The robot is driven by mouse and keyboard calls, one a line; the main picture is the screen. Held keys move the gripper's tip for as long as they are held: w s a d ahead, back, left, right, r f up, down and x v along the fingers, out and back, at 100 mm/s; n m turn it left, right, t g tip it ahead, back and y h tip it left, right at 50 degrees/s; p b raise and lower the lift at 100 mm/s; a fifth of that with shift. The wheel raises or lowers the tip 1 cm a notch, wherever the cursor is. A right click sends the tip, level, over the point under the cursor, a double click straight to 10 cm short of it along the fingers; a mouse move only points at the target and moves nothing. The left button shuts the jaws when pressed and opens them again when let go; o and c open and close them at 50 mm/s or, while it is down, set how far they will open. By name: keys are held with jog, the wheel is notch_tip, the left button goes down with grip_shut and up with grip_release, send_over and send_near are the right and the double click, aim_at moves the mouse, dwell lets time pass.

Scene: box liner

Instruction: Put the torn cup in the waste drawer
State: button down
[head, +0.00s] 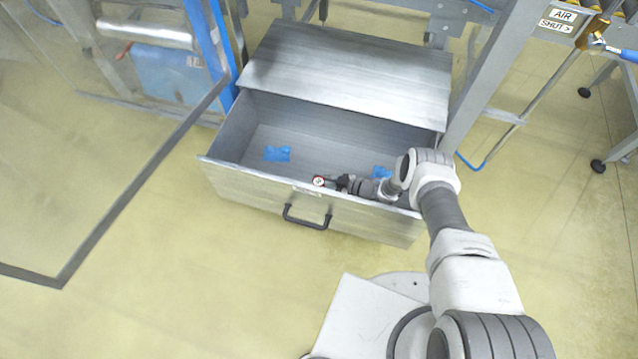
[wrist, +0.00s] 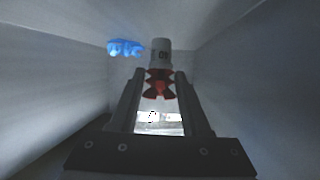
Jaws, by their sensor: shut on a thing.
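The metal waste drawer (head: 245,180) is pulled open below its grey top. My gripper (head: 335,183) reaches into it from the right, low behind the front wall. At its tip is a small red and white round thing (head: 318,181), which I take for the torn cup. In the wrist view, my gripper (wrist: 160,80) is shut on the cup (wrist: 160,85), which shows a jagged red part between the fingers and a pale grey end beyond them. The drawer's walls (wrist: 230,65) surround it. Whether the cup touches the drawer floor, I cannot tell.
Blue scraps (head: 277,153) lie in the drawer at the left, and another (head: 380,172) lies near my wrist. The left scrap also shows in the wrist view (wrist: 125,47). The drawer front has a black handle (head: 307,217). A clear panel with a dark frame (head: 130,200) stands at left.

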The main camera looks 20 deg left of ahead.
jog(key=shift+f, duration=0.6)
jog(key=shift+c, duration=1.8)
grip_release()
jog(key=shift+r, duration=0.15)
jog(key=shift+r, duration=0.6)
jog(key=p+v, duration=0.2)
jog(key=v, duration=0.5)
jog(key=shift+d, duration=0.3)
